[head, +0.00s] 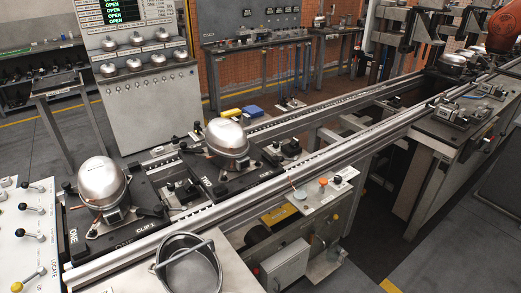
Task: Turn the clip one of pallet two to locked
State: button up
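Pallet two (207,183) is a dark plate on the conveyor in the head view, marked TWO on its left edge. It bears a shiny silver compressor dome (227,136). A clip label (265,174) shows small on its near right edge. Small dark fittings stand around the dome. I cannot tell which is clip one, or whether it is locked. Pallet one (128,236) lies to its left, marked ONE and CLIP1, with another silver dome (102,183). My gripper is not in view.
Conveyor rails (330,148) run from lower left to upper right. A round grey container (190,268) with a handle stands in front of pallet one. A lever panel (30,230) is at the left edge. A control box (285,268) hangs below the near rail. A board behind reads OPEN.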

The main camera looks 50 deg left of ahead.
aim_at(275, 161)
jog(key=i+j+u, duration=0.2)
jog(key=i+u, duration=1.05)
jog(key=i+l+u, duration=0.15)
jog(key=i+u, duration=0.15)
jog(key=u, duration=0.15)
jog(key=i+u, duration=0.2)
jog(key=u, duration=0.15)
jog(key=i+u, duration=0.15)
jog(key=u, duration=0.2)
jog(key=i+l+u, duration=0.1)
jog(key=u, duration=0.3)
jog(key=i+u, duration=0.1)
jog(key=u, duration=2.85)
